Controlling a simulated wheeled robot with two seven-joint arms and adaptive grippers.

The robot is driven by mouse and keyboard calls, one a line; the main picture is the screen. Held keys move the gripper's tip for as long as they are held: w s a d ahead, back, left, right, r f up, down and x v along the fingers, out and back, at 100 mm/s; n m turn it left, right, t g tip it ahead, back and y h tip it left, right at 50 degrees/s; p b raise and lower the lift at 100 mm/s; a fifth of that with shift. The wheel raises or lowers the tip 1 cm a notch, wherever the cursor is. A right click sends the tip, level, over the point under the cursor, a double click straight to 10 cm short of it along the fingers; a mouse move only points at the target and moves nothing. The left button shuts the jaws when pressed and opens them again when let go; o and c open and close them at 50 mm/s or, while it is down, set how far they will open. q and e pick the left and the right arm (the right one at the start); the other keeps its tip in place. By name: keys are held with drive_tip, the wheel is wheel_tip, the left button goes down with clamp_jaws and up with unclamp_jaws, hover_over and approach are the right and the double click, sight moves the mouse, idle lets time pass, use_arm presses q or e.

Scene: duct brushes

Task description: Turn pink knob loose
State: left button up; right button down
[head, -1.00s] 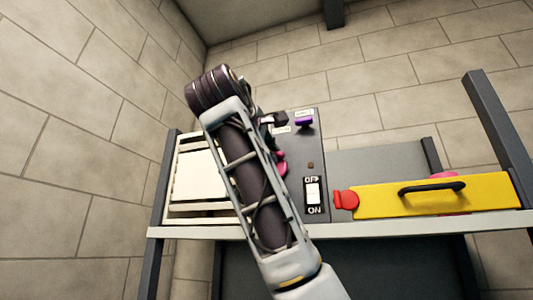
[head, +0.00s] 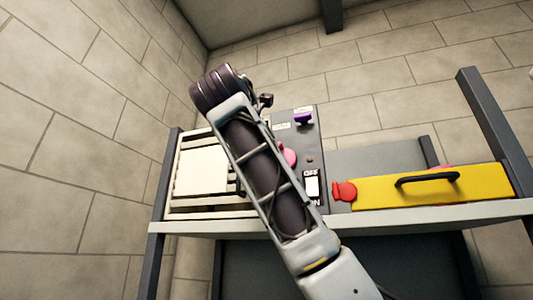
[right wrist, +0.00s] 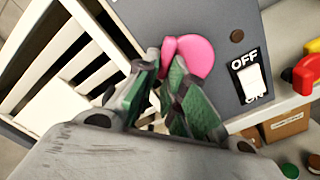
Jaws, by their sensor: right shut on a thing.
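The pink knob (head: 289,157) is on the dark grey panel (head: 309,135), partly hidden by my right arm in the head view. In the right wrist view the pink knob (right wrist: 201,56) is just past the fingertips, with a smaller pink part between them. My right gripper (right wrist: 167,75) has green-padded fingers and is shut on the pink knob. Its fingers partly cover the knob. In the head view the right gripper is hidden behind its own arm. My left gripper is in neither view.
An OFF/ON switch (right wrist: 253,82) is right of the knob. A purple knob (head: 303,119) is higher on the panel. A white slatted frame (head: 200,170) stands left. A yellow box with a black handle (head: 430,187) and a red part (head: 344,191) lie right on the shelf.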

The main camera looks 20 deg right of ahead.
drive_tip(key=n, duration=0.6)
drive_tip(key=d+f+n, duration=0.1)
drive_tip(key=n, duration=0.2)
drive_tip(key=shift+s+n+b, duration=0.3)
drive_tip(key=shift+b, duration=0.1)
drive_tip(key=c, duration=1.5)
unclamp_jaws()
drive_tip(key=shift+s, duration=0.1)
drive_tip(key=shift+r, duration=0.1)
